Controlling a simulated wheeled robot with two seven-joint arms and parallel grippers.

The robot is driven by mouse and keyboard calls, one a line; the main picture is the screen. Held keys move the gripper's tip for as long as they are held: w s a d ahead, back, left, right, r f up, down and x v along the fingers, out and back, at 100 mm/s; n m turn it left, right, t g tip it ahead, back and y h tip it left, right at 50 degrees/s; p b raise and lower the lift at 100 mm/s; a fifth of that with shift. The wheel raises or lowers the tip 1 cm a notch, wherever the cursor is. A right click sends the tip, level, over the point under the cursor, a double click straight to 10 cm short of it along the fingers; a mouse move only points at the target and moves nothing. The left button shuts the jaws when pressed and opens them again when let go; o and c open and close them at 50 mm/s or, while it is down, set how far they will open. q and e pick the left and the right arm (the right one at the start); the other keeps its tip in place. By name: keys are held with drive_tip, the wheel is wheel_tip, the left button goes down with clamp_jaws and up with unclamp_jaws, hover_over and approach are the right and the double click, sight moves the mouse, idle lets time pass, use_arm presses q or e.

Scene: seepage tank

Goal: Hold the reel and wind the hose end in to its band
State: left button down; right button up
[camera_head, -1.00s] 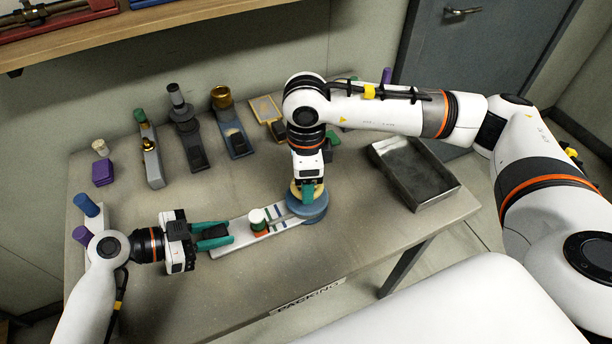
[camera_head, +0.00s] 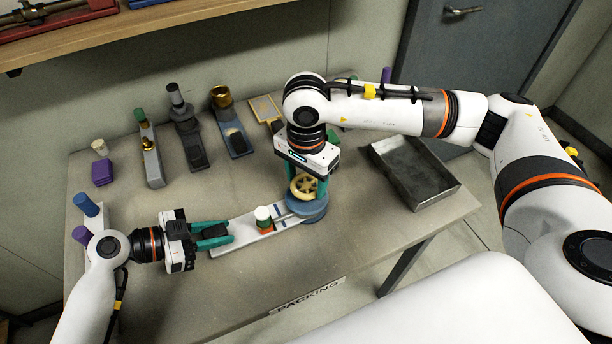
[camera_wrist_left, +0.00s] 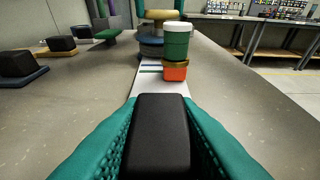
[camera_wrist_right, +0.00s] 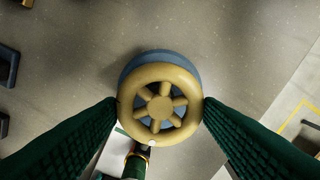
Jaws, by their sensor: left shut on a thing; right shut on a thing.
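The reel has a blue drum (camera_head: 308,209) with a yellow spoked wheel (camera_head: 304,186) on top. It stands at the right end of a long white base (camera_head: 243,236) with blue and green stripes. A green piece with a white cap (camera_head: 262,213) stands over an orange block (camera_wrist_left: 174,72) on the base. My left gripper (camera_head: 214,236) is shut on a black block (camera_wrist_left: 158,125) at the base's left end. My right gripper (camera_wrist_right: 160,106) points down, its fingers shut on opposite sides of the wheel. I cannot clearly make out the hose end.
A grey metal tray (camera_head: 412,172) sits right of the reel. Several upright fixtures, including a grey one (camera_head: 150,155) and a blue one with a brass cup (camera_head: 231,128), line the table's back. Purple and blue cylinders (camera_head: 86,204) stand beside my left arm.

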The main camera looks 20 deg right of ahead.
sight(307, 184)
drive_tip(key=shift+n, duration=0.5)
drive_tip(key=o, duration=1)
wheel_tip(307, 184, up, 12)
idle(0.3)
use_arm(q)
drive_tip(key=c, duration=1)
unclamp_jaws()
drive_tip(key=shift+c, duration=0.2)
